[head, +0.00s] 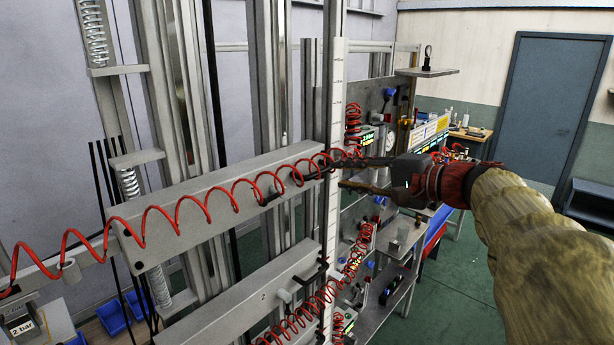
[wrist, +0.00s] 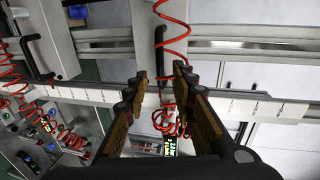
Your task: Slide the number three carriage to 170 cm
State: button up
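The upper carriage is a long grey horizontal box (head: 215,205) across the head view; no number can be read on it. Its black handle stands at its right end and shows in the wrist view (wrist: 158,36). A white upright scale (head: 336,95) stands at that end; its figures are too small to read. It runs sideways in the wrist view (wrist: 255,106). My gripper (head: 343,173) reaches in from the right at the handle's height. In the wrist view its fingers (wrist: 160,77) are apart, with the handle showing between them. I cannot tell whether they touch it.
A carriage marked 2 (head: 245,298) sits below, with its own black handle (wrist: 35,58). A red coiled hose (head: 190,208) droops across the upper carriage. Panels with gauges and a bench stand behind my gripper. Green floor (head: 465,290) is open at right.

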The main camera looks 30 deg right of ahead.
aim_at(323, 171)
jog(key=p+x, duration=0.1)
jog(key=x, duration=0.7)
jog(key=shift+f, duration=0.1)
jog(key=shift+c, duration=1.3)
jog(key=c, duration=0.4)
grip_shut()
